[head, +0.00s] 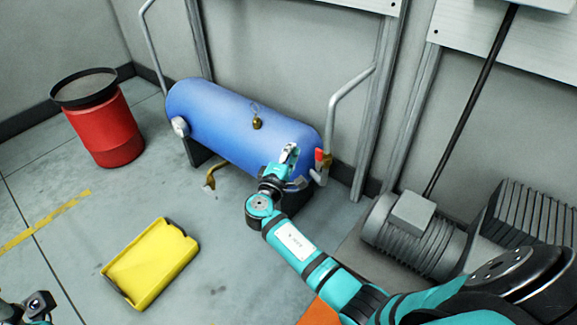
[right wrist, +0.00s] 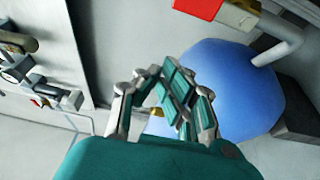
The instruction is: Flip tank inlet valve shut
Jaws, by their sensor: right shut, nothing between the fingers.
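The blue tank (head: 215,118) lies on its side against the back wall, and its rounded end shows in the right wrist view (right wrist: 240,85). A valve with a red handle (head: 322,160) sits on the grey pipe at the tank's right end. In the head view the handle stands roughly upright, along the pipe. A red part also shows at the top of the right wrist view (right wrist: 202,6). My right gripper (head: 290,153) is shut and empty, just left of the red handle in the head view, with a visible gap. Part of my left gripper (head: 38,306) shows at the bottom left; its fingers are unclear.
A brass fitting (head: 257,123) is on the tank, and a brass drain valve (head: 211,177) is below it. A red drum (head: 104,130) stands left. A yellow bin (head: 150,264) lies on the floor. A grey motor (head: 415,235) stands right.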

